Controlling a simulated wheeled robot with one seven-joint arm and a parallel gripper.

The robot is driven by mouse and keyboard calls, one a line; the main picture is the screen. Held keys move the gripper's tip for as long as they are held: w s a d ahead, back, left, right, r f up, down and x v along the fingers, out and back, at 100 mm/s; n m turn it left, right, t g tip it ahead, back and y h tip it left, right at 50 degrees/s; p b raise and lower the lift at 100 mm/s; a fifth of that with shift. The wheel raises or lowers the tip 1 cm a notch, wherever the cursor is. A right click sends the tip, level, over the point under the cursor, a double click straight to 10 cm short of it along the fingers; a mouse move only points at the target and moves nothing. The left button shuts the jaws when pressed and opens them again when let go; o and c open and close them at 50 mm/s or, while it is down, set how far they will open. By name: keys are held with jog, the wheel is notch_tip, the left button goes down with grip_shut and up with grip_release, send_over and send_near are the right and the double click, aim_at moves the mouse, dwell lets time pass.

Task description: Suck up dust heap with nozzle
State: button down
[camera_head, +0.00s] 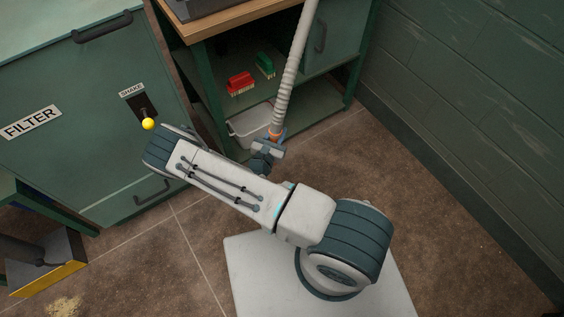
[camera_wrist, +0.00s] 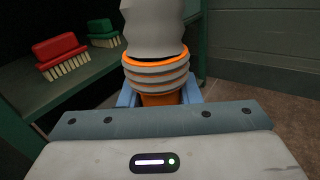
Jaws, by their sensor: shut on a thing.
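A dust heap (camera_head: 65,306) of pale tan grains lies on the brown tiled floor at the bottom left of the head view. The nozzle (camera_wrist: 158,85) is at the end of a grey ribbed hose (camera_head: 291,80) and has orange and grey rings. In the wrist view its orange collar sits between the blue fingers of my gripper (camera_wrist: 160,99). In the head view my gripper (camera_head: 272,142) is shut on it in front of the workbench, far to the right of the heap. The nozzle's lower end is hidden.
A dustpan (camera_head: 48,268) with a yellow edge lies beside the heap. A green filter cabinet (camera_head: 75,90) with a yellow-knobbed shake lever (camera_head: 148,123) stands left. The bench shelf holds a red brush (camera_head: 240,82) and a green brush (camera_head: 265,65); a pale bin (camera_head: 250,122) stands below. A green wall (camera_head: 480,110) bounds the right.

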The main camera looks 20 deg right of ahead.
notch_tip(320, 180, down, 24)
jog(key=s+d+b, duration=0.1)
jog(key=s+b, duration=0.1)
jog(key=b, duration=1.2)
jog(key=shift+d+r, duration=0.15)
jog(key=shift+r, duration=0.1)
dwell(0.4)
notch_tip(320, 180, up, 10)
jog(key=p, duration=0.8)
dwell(0.4)
